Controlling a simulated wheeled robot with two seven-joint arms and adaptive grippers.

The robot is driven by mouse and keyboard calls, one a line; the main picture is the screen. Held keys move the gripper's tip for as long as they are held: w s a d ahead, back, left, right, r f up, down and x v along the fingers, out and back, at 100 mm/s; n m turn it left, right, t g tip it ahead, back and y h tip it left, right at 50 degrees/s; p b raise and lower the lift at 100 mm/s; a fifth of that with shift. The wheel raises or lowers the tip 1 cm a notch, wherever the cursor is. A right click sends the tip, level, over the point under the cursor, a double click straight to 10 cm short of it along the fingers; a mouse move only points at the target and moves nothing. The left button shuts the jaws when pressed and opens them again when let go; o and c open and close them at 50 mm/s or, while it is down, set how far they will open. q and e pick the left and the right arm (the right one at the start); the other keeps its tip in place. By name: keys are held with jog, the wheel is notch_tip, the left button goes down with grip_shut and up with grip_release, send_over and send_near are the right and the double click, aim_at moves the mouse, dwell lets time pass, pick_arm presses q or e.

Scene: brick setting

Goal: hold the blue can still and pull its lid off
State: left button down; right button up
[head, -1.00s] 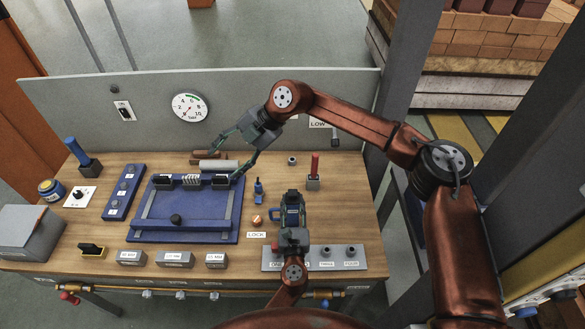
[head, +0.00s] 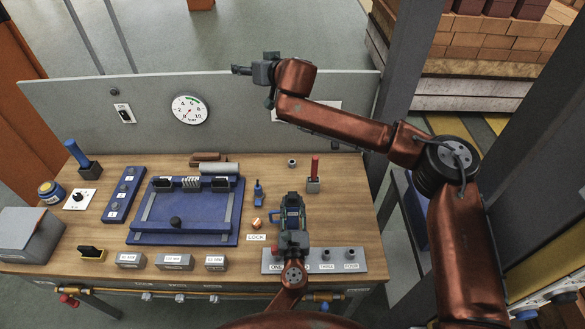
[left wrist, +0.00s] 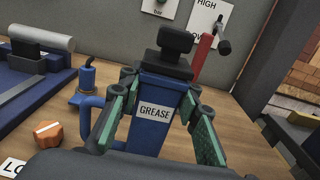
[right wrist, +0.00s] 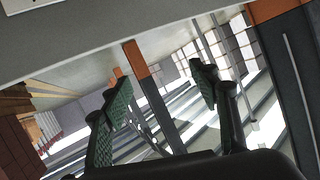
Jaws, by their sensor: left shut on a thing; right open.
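The blue can (left wrist: 153,120) is labelled GREASE and stands upright in the left wrist view, with a blue handle at its left. Its black lid (left wrist: 167,66) with a block-shaped knob sits on top. In the head view the can (head: 292,213) is at the front right of the bench. My left gripper (left wrist: 160,105) has its green pads on both sides of the can and is shut on it. My right gripper (head: 238,70) is high above the back panel, far from the can. Its fingers are apart and empty in the right wrist view (right wrist: 165,90).
A blue fixture (head: 187,236) fills the bench's middle left. A red-handled lever (head: 314,172) stands behind the can. A grey strip with labelled knobs (head: 345,262) lies at the front. An orange nut-like piece (left wrist: 46,133) is left of the can. The grey panel (head: 270,105) closes the back.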

jog(key=s+d+f+m+g+h, duration=0.2)
jog(key=d+f+m+g+h, duration=0.15)
jog(key=f, duration=0.55)
jog(key=g+h, duration=0.4)
jog(key=g, duration=0.5)
send_near(292, 192)
jog(key=shift+m+t, duration=0.25)
jog(key=shift+m, duration=0.1)
jog(key=f, duration=1)
jog(key=shift+s+a+f, duration=0.1)
jog(key=shift+s+f, duration=0.1)
jog(key=shift+f, duration=0.05)
jog(key=c, duration=1.4)
